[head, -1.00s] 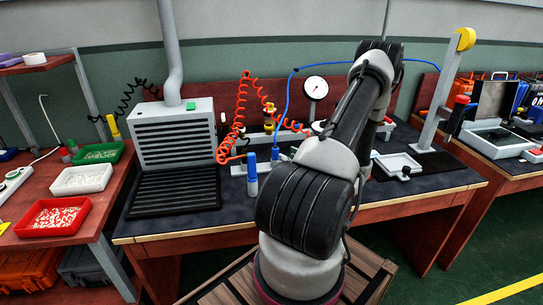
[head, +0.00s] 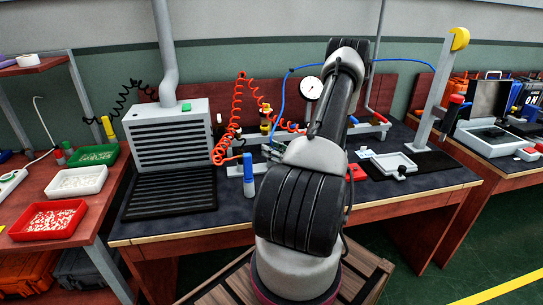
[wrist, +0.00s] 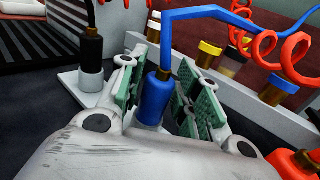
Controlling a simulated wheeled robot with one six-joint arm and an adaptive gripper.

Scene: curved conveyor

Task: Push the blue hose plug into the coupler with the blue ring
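The blue hose plug (wrist: 157,98) stands upright in the wrist view, with a brass collar and a blue hose (wrist: 205,12) leaving its top. A pale holder (wrist: 150,127) is around its foot. My gripper (wrist: 158,70) has its green-padded fingers on either side of the plug, with gaps visible, so it looks open around it. In the head view my gripper (head: 273,152) is mostly behind my arm, and the plug is hidden.
A black plug (wrist: 91,50) stands in a holder close to my left finger. Orange coiled hoses (head: 232,115) hang behind. A blue bottle-like object (head: 249,172) stands at the bench front. A grey vented box (head: 168,133) is left; a shallow tray (head: 394,165) is right.

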